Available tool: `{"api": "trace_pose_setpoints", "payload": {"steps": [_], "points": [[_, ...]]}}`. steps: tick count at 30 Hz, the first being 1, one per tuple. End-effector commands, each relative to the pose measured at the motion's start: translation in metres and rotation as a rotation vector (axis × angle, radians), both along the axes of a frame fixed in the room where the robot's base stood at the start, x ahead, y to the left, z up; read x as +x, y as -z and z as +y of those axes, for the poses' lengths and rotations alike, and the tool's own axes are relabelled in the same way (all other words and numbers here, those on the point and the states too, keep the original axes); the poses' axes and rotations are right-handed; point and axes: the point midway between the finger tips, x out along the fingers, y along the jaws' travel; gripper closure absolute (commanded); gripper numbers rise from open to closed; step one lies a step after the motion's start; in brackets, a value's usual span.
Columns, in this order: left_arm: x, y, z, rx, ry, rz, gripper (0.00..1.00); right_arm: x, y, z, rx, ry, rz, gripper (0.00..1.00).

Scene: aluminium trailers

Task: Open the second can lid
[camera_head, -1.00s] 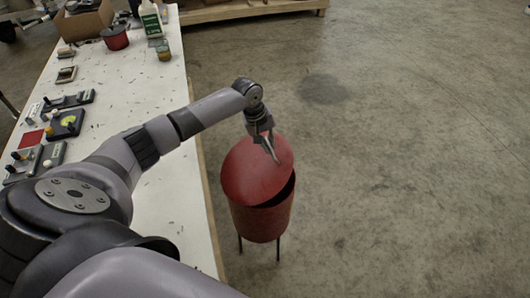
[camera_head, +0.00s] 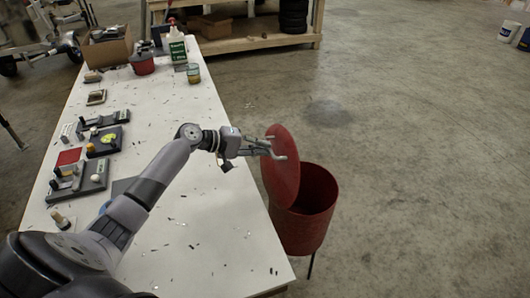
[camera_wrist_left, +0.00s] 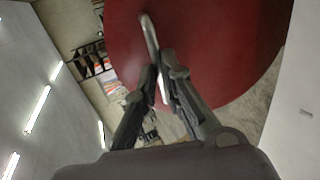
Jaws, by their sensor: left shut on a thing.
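The red can (camera_head: 304,222) stands on thin legs on the floor, just right of the table. Its round red lid (camera_head: 281,172) is tilted up nearly vertical at the can's left side, so the can's mouth shows open. My left gripper (camera_head: 270,149) is at the lid's upper part, shut on its metal handle. In the left wrist view the lid (camera_wrist_left: 215,45) fills the top, and the fingers of my left gripper (camera_wrist_left: 162,75) close around the pale bar handle (camera_wrist_left: 151,45). My right gripper is not in view.
The long white table (camera_head: 215,215) runs along the left, holding several small control panels (camera_head: 85,180), a red pot (camera_head: 142,63), a green-labelled bottle (camera_head: 178,46) and a cardboard box (camera_head: 105,50). Open concrete floor (camera_head: 420,170) lies to the right. A wooden shelf (camera_head: 255,38) stands behind.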

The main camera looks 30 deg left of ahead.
Motion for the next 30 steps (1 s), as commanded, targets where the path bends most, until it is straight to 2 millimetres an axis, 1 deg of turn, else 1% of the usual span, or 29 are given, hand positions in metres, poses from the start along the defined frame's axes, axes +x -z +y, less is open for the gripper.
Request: {"api": "trace_pose_setpoints", "payload": {"steps": [1, 9, 25, 26, 30], "points": [[-0.003, 0.002, 0.004, -0.003, -0.001, -0.006, 1.00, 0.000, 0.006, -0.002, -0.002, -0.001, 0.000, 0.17], [-0.017, 0.005, 0.014, 0.001, 0.001, 0.002, 1.00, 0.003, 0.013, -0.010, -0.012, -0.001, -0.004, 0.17], [-0.021, 0.010, 0.015, 0.002, 0.004, 0.012, 1.00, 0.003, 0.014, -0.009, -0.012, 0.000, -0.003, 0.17], [-0.021, 0.010, 0.015, 0.002, 0.004, 0.012, 0.90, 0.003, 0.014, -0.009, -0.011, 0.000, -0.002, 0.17], [-0.021, 0.010, 0.015, 0.003, 0.005, 0.012, 0.81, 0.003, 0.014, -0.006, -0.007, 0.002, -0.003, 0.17]]}}
